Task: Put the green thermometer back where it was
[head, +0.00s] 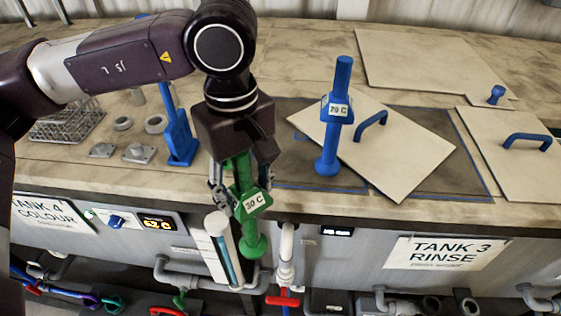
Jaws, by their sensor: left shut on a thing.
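The green thermometer (252,222) is between the fingers of my left gripper (243,185), which is shut on it. It hangs roughly upright, slightly tilted, with a "30 C" label facing me and its rounded green foot at the bottom. In the picture it overlaps the bench's front edge and front panel. I cannot tell how far it is from them. Its upper part is partly hidden by the gripper. My right gripper is not in view.
A blue thermometer (335,125) marked "29 C" stands at a tilted lid (400,150) over the dark tank area. A blue upright holder (180,140), metal rings (155,124) and a wire basket (65,125) are left. Another lid (515,165) is right. Pipes run below.

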